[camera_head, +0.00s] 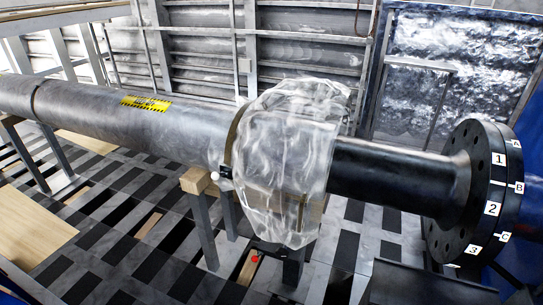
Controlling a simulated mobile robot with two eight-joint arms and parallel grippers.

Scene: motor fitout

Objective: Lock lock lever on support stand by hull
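A support stand (205,230) with a wooden block (195,180) on top stands under the grey shaft (185,135), near the middle of the head view. A small white knob (215,176) with a dark part beside it sits at the block's right end. A small red tip (255,258) shows lower down near the stand's right legs. I cannot tell which of these is the lock lever, or its position. The hull is not clearly identifiable. Neither of my grippers is in view.
A clear plastic-wrapped part (285,150) surrounds the shaft. A black flange (470,195) with numbered labels is at the right. Another stand (40,160) supports the shaft at left. A ribbed metal wall (190,50) runs behind. The checkered floor (130,220) has wooden boards.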

